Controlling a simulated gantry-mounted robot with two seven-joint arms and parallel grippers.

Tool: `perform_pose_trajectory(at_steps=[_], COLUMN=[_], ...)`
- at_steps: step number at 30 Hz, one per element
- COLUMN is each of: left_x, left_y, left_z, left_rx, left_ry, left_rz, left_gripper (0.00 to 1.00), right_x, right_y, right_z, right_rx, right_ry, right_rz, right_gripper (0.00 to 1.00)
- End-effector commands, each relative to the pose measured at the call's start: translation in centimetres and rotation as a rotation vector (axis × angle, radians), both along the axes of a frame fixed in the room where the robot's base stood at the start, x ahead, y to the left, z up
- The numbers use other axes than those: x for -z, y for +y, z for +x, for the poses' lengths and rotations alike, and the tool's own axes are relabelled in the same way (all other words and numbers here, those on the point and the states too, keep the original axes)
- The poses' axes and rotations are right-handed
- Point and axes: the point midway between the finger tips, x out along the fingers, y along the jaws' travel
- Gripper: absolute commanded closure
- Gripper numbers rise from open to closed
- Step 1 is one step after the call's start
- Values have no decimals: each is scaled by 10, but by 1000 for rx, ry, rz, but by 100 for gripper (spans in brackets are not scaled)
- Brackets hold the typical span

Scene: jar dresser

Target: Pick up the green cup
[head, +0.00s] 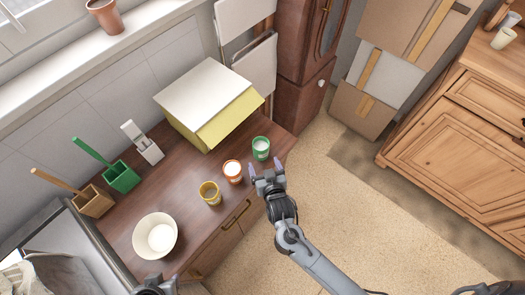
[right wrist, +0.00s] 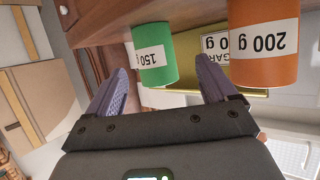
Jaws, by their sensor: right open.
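The green cup (head: 261,148) stands upright near the right end of the brown counter, with a white top or contents. In the right wrist view the green cup (right wrist: 154,55) appears upside down, with a white "150 g" label. My right gripper (head: 266,172) is open and empty, just in front of the cup at the counter edge. In the right wrist view its two fingers (right wrist: 163,85) point toward the cup, one on either side of it in the picture; I see no contact. Part of my left gripper (head: 155,286) shows at the bottom edge, its fingers not clear.
An orange cup (head: 233,171), labelled 200 g in the right wrist view (right wrist: 264,45), stands close left of the green cup. A yellow cup (head: 210,193) and white bowl (head: 155,236) stand further left. A yellow-and-white box (head: 208,105) is behind. Floor right of the counter is clear.

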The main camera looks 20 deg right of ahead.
Motion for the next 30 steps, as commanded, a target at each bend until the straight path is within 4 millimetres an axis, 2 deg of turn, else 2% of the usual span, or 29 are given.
perform_pose_trajectory(at_steps=[6,14,24,30], left_x=[1,1,6,6], left_y=[-2,-2,-1,1], left_z=[3,3,3,3], left_rx=[-4,-6,-3,1], left_ry=[-8,-9,-9,-9], left_rz=[-7,-10,-5,2], left_gripper=[64,64,64,64], right_x=[11,17,35,37], right_y=[-4,-7,-18,-19], right_z=[26,39,73,79], right_rx=[0,0,-1,0], right_ry=[0,1,0,1], right_rz=[0,0,0,2], right_gripper=[15,15,15,15])
